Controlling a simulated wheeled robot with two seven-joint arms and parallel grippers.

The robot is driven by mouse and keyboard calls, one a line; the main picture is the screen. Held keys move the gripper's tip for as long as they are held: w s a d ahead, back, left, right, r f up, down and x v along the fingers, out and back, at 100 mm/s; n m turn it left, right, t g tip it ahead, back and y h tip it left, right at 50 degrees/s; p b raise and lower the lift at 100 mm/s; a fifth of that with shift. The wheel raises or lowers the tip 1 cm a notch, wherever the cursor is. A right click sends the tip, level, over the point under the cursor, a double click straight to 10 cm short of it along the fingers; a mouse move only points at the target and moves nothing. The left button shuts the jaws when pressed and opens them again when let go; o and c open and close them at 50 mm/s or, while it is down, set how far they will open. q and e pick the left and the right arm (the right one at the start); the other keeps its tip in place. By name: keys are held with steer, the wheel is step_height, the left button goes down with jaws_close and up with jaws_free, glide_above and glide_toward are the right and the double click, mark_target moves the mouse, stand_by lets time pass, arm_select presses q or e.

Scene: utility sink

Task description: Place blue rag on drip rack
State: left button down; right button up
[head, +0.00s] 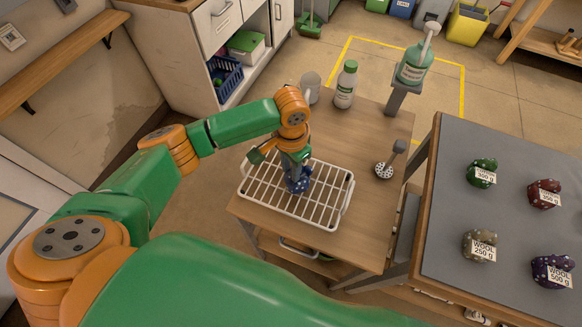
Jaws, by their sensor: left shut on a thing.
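The white wire drip rack (335,205) lies on the wooden table, left of its middle. My left gripper (297,177) points down over the middle of the rack and is shut on the blue rag (299,187). The rag is a small bunched, dark blue cloth with light spots, partly hidden by the gripper. It is at or just above the rack's wires; I cannot tell whether it touches them. My right gripper is not in view.
A green-capped bottle (346,84) and a grey mug (311,86) stand behind the rack. A dispenser bottle (416,62) on a post stands at the back right. A small strainer-like tool (384,170) is right of the rack. Labelled wool bundles lie on the grey table (508,230).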

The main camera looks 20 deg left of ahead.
mark_target(290, 172)
arm_select(q)
steer(key=shift+s+f, duration=0.1)
steer(key=shift+f, duration=0.05)
steer(key=shift+f, duration=0.15)
steer(key=c, duration=0.7)
jaws_free()
steer(key=shift+o, duration=0.2)
step_height(290, 172, up, 12)
